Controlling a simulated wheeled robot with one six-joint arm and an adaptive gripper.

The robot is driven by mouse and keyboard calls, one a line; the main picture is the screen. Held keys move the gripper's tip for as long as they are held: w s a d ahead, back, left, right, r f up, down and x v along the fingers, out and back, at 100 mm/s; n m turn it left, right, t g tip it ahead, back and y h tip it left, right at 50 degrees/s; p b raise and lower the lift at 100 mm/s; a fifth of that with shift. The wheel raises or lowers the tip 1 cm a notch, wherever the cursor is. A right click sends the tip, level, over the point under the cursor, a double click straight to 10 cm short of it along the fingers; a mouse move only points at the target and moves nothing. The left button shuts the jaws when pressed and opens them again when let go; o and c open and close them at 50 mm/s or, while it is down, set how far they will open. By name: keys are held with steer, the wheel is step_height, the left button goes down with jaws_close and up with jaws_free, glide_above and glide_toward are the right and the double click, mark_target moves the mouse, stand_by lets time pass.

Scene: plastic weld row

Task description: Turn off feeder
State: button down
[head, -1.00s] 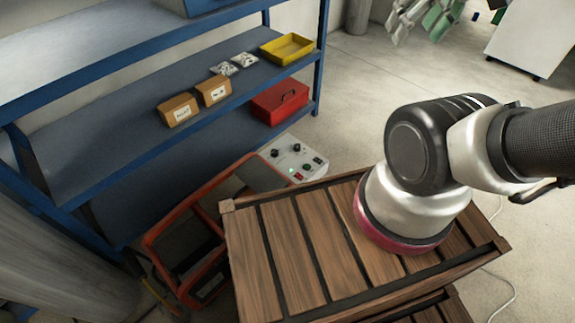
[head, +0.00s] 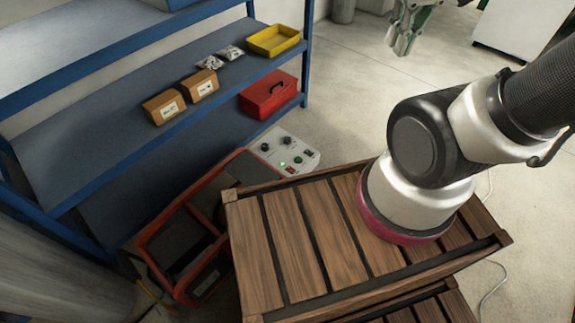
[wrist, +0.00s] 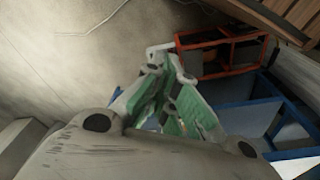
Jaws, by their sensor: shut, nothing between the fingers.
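A pale control box (head: 285,150), which looks like the feeder, stands between the shelf and the wooden slats in the head view. It has black knobs, a green light that looks lit (head: 298,160) and a red switch (head: 291,170). The switch position is too small to tell. My gripper (head: 402,46) is at the top of the head view, far from the box and partly cut off by the frame edge. In the wrist view my gripper (wrist: 165,60) shows green-sided fingers drawn together with nothing between them. The control box is not clearly visible there.
A red-orange frame (head: 150,232) stands left of the box. Wooden slats (head: 270,240) lie in front. A blue shelf (head: 105,125) holds cartons, a yellow tray (head: 274,40) and a red toolbox (head: 268,96). Open floor (head: 385,95) lies to the right.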

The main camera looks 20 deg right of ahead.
steer(key=w+a+f+n+g+h, duration=0.1)
steer(key=w+a+f+n+g, duration=0.25)
steer(key=f, duration=1.25)
steer(key=w+a+f+n, duration=0.35)
steer(key=f+n, duration=0.35)
steer(key=f, duration=0.8)
steer(key=w+a+f+n+g+h, duration=0.1)
steer(key=w+a+f+n, duration=0.3)
steer(key=f, duration=1.2)
steer(key=w+a+f+n+t+y, duration=0.2)
steer(key=w+a+f+n+t, duration=0.1)
steer(key=w+n, duration=0.6)
steer(key=shift+w+a+f+t+y, duration=0.15)
steer(key=shift+w+f+t+y, duration=0.2)
steer(key=shift+w+t, duration=0.3)
glide_above(287, 171)
steer(key=f, duration=1.2)
steer(key=shift+s+f, duration=0.2)
steer(key=shift+s, duration=0.1)
steer(key=shift+w+f, duration=0.15)
steer(key=shift+f, duration=0.6)
